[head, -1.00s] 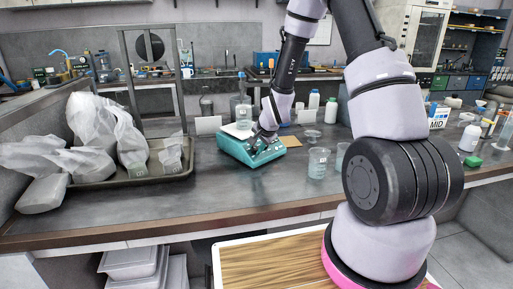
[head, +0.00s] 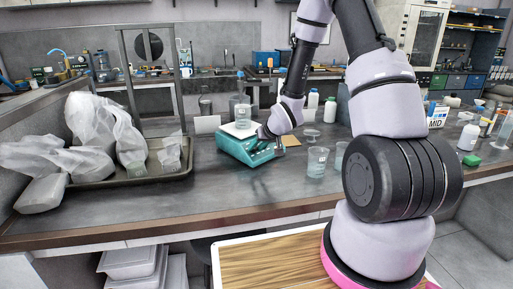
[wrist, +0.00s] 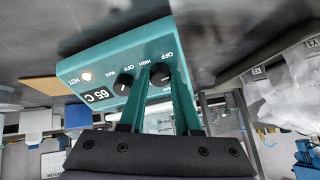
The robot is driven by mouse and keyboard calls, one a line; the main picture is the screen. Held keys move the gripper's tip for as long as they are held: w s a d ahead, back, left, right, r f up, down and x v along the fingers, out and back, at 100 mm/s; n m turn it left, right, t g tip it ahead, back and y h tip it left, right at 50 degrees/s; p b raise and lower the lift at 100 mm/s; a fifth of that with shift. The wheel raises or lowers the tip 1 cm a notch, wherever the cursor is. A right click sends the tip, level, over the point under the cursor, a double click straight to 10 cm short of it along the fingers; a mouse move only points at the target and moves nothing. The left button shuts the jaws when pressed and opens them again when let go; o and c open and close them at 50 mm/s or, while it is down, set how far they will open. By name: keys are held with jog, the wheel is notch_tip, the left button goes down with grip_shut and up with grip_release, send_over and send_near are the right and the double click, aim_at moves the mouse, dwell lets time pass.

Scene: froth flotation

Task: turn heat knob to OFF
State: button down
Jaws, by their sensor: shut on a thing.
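A teal hot plate (head: 238,151) stands on the bench in the head view, with a clear beaker (head: 240,113) on its white top. In the wrist view its panel (wrist: 100,65) shows "65 C", a lit HOT lamp (wrist: 86,76) and two black knobs. One knob (wrist: 123,84) is marked OFF and MAX. The other knob (wrist: 160,74) is marked OFF and HIGH. My gripper (wrist: 160,78) has its fingers on both sides of this second knob and is shut on it. The fingers partly hide the knob.
A beaker (head: 317,162) stands close to the right front of the hot plate, with another by my arm. White bottles (head: 330,112) stand behind. A dark tray (head: 120,180) with bagged items is at left. The front middle bench is clear.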

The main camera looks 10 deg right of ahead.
jog(key=n, duration=0.3)
jog(key=shift+d+n+y, duration=0.15)
jog(key=shift+n+y, duration=0.15)
jog(key=shift+n, duration=0.1)
jog(key=shift+n+y, duration=0.3)
jog(key=shift+n, duration=1.7)
jog(key=c, duration=0.6)
grip_release()
jog(key=shift+r, duration=0.1)
jog(key=v, duration=1)
jog(key=shift+d+r, duration=0.25)
jog(key=shift+r, duration=0.1)
